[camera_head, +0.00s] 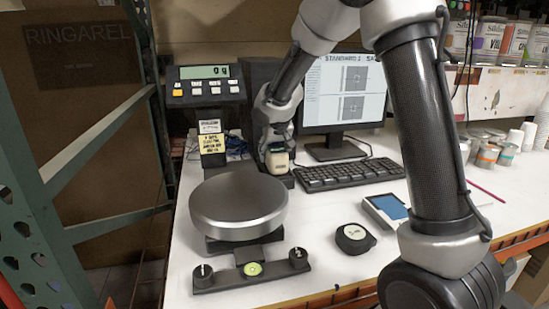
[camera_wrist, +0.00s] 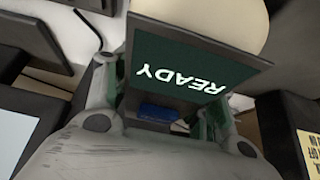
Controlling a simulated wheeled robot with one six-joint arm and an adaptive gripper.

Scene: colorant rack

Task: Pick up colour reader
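The colour reader (camera_head: 277,158) is a small cream device with a dark green screen. In the head view it is upright, directly below my gripper (camera_head: 276,141), at the back of the bench left of the keyboard. In the wrist view the colour reader's screen (camera_wrist: 190,70) fills the upper middle, with "READY" upside down. My gripper (camera_wrist: 162,100) has its fingers apart, close to the screen's near edge. The screen hides part of the fingertips, so I cannot tell whether they press on the reader.
A scale with a round metal pan (camera_head: 238,198) and a display (camera_head: 206,82) stands at left. A keyboard (camera_head: 350,174), monitor (camera_head: 344,92), black round puck (camera_head: 354,238) and blue-screened device (camera_head: 386,208) are to the right. Cans and cups line the back right.

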